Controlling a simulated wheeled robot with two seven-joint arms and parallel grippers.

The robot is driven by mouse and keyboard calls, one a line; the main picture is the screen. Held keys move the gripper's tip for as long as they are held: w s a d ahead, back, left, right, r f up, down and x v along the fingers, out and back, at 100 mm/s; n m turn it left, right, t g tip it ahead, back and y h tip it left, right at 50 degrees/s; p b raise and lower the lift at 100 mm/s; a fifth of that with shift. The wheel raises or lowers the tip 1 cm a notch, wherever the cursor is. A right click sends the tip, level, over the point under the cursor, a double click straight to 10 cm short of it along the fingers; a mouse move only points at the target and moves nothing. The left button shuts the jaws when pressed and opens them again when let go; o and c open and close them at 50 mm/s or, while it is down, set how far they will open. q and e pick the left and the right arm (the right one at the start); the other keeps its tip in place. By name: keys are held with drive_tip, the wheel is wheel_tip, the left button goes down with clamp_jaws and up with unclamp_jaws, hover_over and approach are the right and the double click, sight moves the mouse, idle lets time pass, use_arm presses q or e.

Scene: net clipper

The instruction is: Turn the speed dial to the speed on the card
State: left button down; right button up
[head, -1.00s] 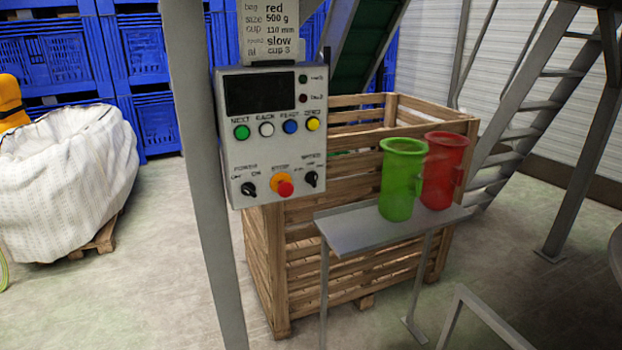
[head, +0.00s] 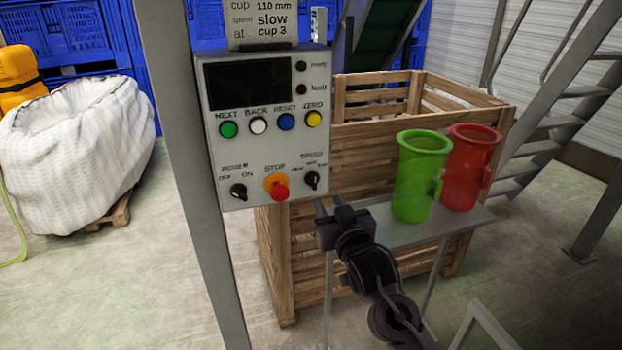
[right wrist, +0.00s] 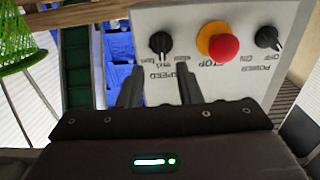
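The speed dial (head: 312,181) is a black knob at the lower right of the grey control box (head: 213,165). Its pointer setting is too small to tell. The card (head: 263,20) above the box reads "slow" beside speed, "110 mm" for cup and "cup 3". My right gripper (head: 332,205) is just below and right of the dial, open and empty. In the right wrist view, which shows the panel upside down, the dial (right wrist: 161,43) lies ahead of the two spread fingers, apart from them. My left gripper is not in view.
The red stop button (head: 279,191) and power dial (head: 239,192) sit left of the speed dial. A green cup (head: 416,180) and red cup (head: 467,165) stand on a small shelf (head: 463,222) to the right. A wooden crate (head: 375,140) is behind.

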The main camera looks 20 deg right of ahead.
sight(315, 182)
drive_tip(key=w, duration=0.2)
drive_tip(key=w+p, duration=0.1)
drive_tip(key=w, duration=0.4)
drive_tip(key=shift+w+a+r+p, duration=0.2)
drive_tip(key=shift+w+a+p, duration=0.1)
clamp_jaws()
